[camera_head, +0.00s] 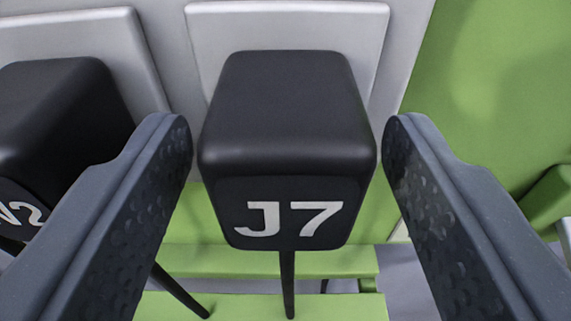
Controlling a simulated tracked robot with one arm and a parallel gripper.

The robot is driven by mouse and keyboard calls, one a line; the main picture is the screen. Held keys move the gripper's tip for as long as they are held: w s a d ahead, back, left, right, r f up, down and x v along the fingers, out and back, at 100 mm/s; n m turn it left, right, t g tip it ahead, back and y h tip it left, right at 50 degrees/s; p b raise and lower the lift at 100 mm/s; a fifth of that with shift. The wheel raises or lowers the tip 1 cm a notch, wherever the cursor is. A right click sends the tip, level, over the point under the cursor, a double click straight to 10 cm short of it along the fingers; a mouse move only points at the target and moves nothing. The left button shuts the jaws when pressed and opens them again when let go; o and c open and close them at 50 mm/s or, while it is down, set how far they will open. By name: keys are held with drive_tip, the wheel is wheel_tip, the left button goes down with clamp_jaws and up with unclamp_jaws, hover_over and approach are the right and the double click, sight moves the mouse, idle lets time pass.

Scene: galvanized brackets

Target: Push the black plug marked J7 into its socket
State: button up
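The black plug marked J7 (286,120) is in the middle of the camera_head view, with white lettering on its near face. A thin black cable hangs down from its underside. A light grey plate (212,30) is right behind it; whether this is its socket, and how far in the plug sits, I cannot tell. My gripper (288,145) is open, with one dark textured finger on each side of the plug. A narrow gap shows between each fingertip and the plug.
A second black plug (60,105) with partly hidden lettering stands close on the left, partly behind my left finger. It has a grey plate (80,35) behind it and a cable below. Green panels (490,70) lie to the right and a green ledge (330,262) runs below.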

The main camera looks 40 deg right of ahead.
drive_tip(key=b+v, duration=0.3)
drive_tip(key=v, duration=1)
drive_tip(key=shift+s+a+b, duration=0.25)
drive_tip(key=shift+b, duration=0.15)
drive_tip(key=shift+f, duration=0.1)
drive_tip(key=a+f+n+t+y+b, duration=0.2)
drive_tip(key=a+f+n+y+b, duration=0.5)
drive_tip(key=a+f, duration=1.9)
drive_tip(key=a+y+b, duration=0.2)
drive_tip(key=b, duration=0.3)
drive_tip(key=shift+s+y, duration=0.4)
drive_tip(key=shift+a+f, duration=0.1)
drive_tip(key=shift+a, duration=0.05)
drive_tip(key=shift+c, duration=0.4)
